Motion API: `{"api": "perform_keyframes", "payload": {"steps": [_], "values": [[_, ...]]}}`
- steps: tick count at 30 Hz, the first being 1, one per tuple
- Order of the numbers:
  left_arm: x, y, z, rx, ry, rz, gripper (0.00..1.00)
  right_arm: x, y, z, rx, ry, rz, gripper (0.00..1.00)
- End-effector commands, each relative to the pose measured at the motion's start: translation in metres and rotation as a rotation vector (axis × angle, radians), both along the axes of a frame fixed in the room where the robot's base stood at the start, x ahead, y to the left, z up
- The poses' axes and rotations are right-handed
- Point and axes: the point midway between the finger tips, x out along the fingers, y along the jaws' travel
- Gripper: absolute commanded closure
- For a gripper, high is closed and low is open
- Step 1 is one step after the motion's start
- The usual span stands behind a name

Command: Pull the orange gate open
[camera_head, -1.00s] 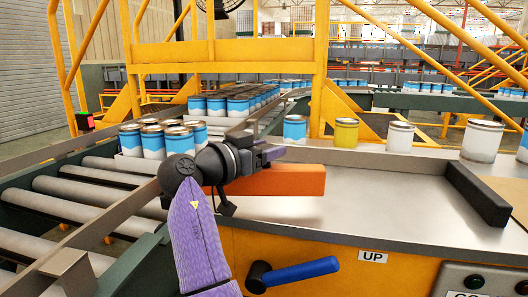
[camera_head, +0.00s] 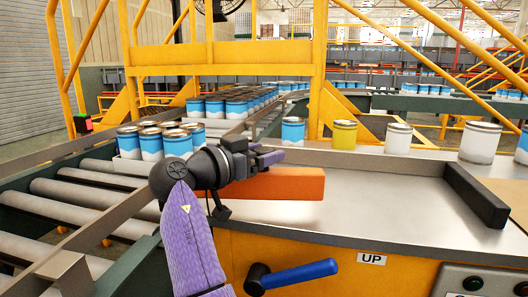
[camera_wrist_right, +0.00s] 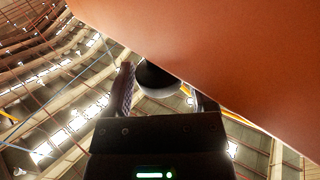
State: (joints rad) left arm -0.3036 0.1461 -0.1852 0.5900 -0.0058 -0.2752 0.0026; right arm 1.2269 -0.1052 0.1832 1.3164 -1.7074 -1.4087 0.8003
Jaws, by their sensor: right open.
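The orange gate (camera_head: 275,185) is a long block lying across the metal tabletop, its left end behind my right wrist in the head view. My right gripper (camera_head: 270,156) is open, just behind and above the gate's upper edge. In the right wrist view the gate (camera_wrist_right: 230,60) fills the upper right as a big orange face close to the fingers. The open fingers (camera_wrist_right: 165,95) have a dark round thing with a pale rim (camera_wrist_right: 158,80) between or beyond them, partly hidden by the gate; I cannot tell what it is. My left gripper is not in view.
Blue-and-white cans (camera_head: 165,142) crowd the roller lane at left. A blue can (camera_head: 293,131), a yellow can (camera_head: 344,134) and white cans (camera_head: 398,139) stand behind the table's back rail. A black bar (camera_head: 475,195) and a blue lever (camera_head: 300,274) are at right and front.

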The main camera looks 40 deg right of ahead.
Motion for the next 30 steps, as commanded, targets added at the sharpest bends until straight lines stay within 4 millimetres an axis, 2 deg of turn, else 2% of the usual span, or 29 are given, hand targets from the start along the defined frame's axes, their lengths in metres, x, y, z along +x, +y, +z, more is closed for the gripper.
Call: {"api": "perform_keyframes", "payload": {"steps": [7, 12, 15, 24, 30], "values": [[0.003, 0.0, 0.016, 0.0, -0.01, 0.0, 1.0, -0.001, 0.06, 0.004, 0.0, 0.0, 0.005, 0.28], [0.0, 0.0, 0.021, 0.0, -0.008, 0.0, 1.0, -0.001, 0.089, 0.002, 0.0, -0.001, 0.001, 0.28], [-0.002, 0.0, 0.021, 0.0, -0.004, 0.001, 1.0, -0.002, 0.095, 0.001, -0.001, 0.0, 0.001, 0.28], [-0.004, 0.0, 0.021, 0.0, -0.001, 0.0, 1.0, -0.002, 0.095, 0.0, -0.001, 0.0, 0.0, 0.28], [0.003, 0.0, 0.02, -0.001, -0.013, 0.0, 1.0, -0.002, 0.094, 0.0, -0.001, 0.0, 0.0, 0.28]]}}
